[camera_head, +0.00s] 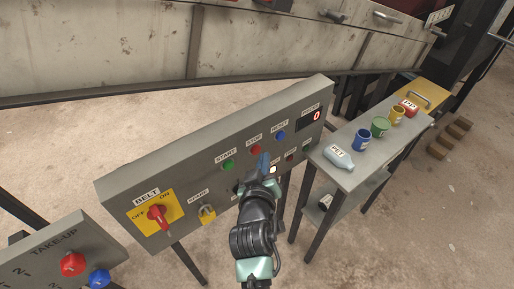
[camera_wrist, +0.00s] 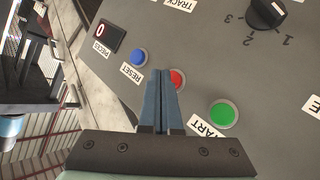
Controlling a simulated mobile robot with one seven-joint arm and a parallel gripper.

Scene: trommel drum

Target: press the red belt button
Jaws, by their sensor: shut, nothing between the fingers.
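The red button (camera_head: 256,149) sits on the grey control panel (camera_head: 120,192), between a green and a blue button, under a label that seems to read STOP. In the wrist view the red button (camera_wrist: 179,80) is partly covered by my fingers. My gripper (camera_head: 264,158) is shut and empty, in front of the panel just below the red button. In the wrist view its fingertips (camera_wrist: 161,72) overlap the button's left side; I cannot tell whether they touch it. A red rotary BELT switch (camera_head: 158,216) on a yellow plate is at the panel's lower left.
The green START button (camera_wrist: 223,115) and blue RESET button (camera_wrist: 139,57) flank the red one closely. A black knob (camera_wrist: 267,13) stands out from the panel. A side table (camera_head: 350,178) with a bottle and several cans is at right. A TAKE-UP box (camera_head: 45,262) is at lower left.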

